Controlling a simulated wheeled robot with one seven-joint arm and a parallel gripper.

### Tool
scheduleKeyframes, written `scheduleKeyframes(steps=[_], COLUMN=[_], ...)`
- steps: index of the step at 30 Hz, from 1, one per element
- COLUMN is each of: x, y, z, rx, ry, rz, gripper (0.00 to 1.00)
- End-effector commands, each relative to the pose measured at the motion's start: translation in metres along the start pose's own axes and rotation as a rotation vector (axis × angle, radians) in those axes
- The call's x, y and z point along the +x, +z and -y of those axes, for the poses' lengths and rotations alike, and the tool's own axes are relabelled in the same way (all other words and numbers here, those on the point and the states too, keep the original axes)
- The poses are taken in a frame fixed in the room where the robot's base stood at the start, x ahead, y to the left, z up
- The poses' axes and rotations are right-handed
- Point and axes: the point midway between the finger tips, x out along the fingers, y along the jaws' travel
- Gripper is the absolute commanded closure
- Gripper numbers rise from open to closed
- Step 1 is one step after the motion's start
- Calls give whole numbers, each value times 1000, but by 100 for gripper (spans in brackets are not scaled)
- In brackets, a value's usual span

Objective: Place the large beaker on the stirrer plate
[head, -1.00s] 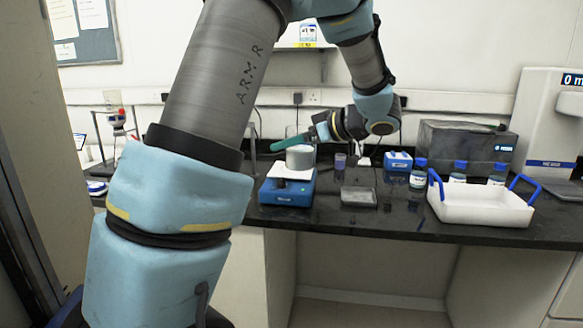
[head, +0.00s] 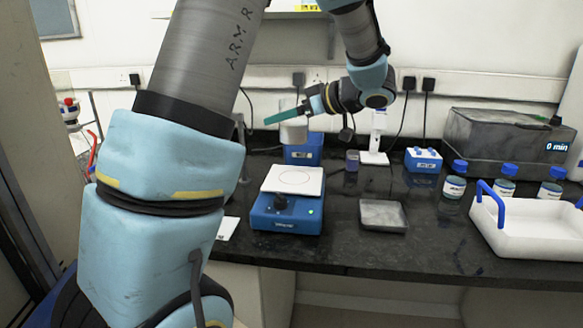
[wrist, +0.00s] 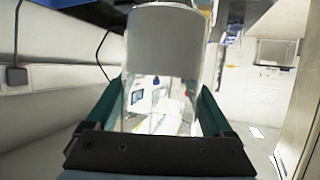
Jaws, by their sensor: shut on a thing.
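The large beaker (head: 293,132) is clear glass with a pale grey-white content. My gripper (head: 286,117) is shut on it, with teal fingers on either side of it in the wrist view, where the beaker (wrist: 165,40) fills the upper middle. The beaker appears upright and held in the air. The stirrer plate (head: 309,182) has a blue base, a dark knob, a green light and a bare white top with a ring mark. In the head view the beaker shows above and behind this plate, apart from it, in front of a second blue device.
The second blue device (head: 304,154) stands behind the stirrer plate. A shallow grey tray (head: 384,215) lies to its right. A small purple-tinted vessel (head: 352,160), blue-capped bottles (head: 455,184) and a white blue-handled tray (head: 530,238) stand further right on the black bench.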

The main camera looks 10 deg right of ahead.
Motion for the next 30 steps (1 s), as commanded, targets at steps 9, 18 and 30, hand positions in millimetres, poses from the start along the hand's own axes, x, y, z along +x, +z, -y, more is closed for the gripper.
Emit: scheduleKeyframes(steps=[9,18,30], x=[15,27,38], y=[37,64,92], z=[0,0,0], rx=[5,2,-1], ry=[-2,0,0], rz=[-1,-2,-1], gripper=[87,87,87])
